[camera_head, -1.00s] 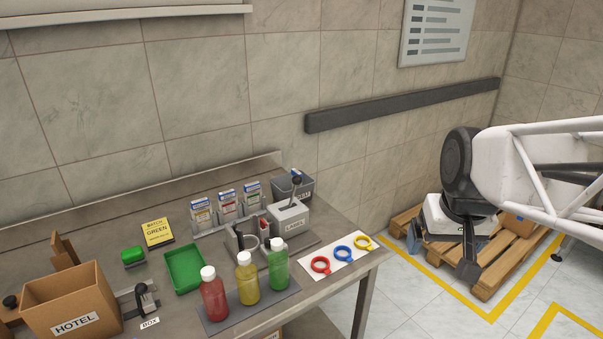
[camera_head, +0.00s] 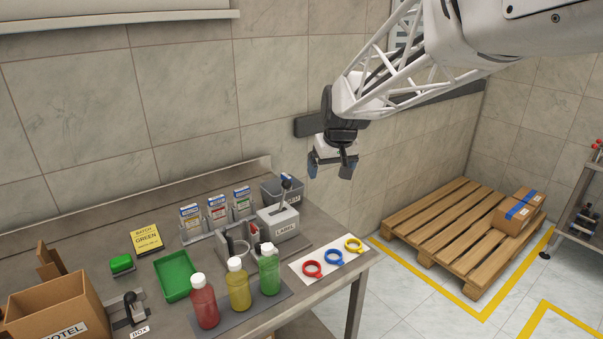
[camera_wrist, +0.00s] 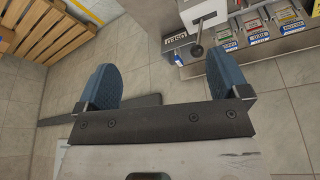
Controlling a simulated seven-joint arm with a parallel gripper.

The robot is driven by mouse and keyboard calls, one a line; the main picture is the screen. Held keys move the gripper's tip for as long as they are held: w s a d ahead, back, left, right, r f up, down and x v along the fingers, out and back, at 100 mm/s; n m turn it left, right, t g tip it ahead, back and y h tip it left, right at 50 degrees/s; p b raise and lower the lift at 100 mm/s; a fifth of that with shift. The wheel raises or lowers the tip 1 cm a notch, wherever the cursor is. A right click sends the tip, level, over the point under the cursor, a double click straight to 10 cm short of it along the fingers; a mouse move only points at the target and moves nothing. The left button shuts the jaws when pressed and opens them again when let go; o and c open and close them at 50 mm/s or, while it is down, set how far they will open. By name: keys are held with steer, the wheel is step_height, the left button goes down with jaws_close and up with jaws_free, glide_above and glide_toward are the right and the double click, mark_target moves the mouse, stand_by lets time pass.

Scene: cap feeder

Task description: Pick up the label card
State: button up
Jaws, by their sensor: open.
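A yellow sign (camera_head: 146,240) reads "BATCH GREEN". My gripper (camera_head: 331,167) is open and empty. It is in the air above and to the right of the cards, near the wall.
A grey label press (camera_head: 279,222) with an upright lever and a grey bin (camera_head: 291,189) stand right of the cards. Red, yellow and green bottles (camera_head: 268,273) stand in front. A green tray (camera_head: 175,275), colored rings (camera_head: 334,258) and a cardboard box (camera_head: 55,305) are on the table.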

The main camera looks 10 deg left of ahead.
steer(key=w+a+f+n, duration=0.1)
steer(key=w+a+f, duration=0.2)
steer(key=w+a, duration=0.3)
steer(key=w+a+f+n, duration=0.1)
steer(key=w+a+f, duration=0.25)
steer(key=a, duration=0.55)
steer(key=n+y, duration=0.1)
steer(key=n, duration=0.1)
glide_above(242, 189)
steer(key=s+d, duration=0.2)
step_height(242, 189, down, 8)
steer(key=shift+w+r, duration=0.1)
steer(key=shift+r, duration=0.1)
steer(key=shift+x, duration=1.25)
steer(key=shift+a+f, duration=0.1)
steer(key=shift+x, duration=2.5)
steer(key=shift+a, duration=0.1)
steer(key=c, duration=0.8)
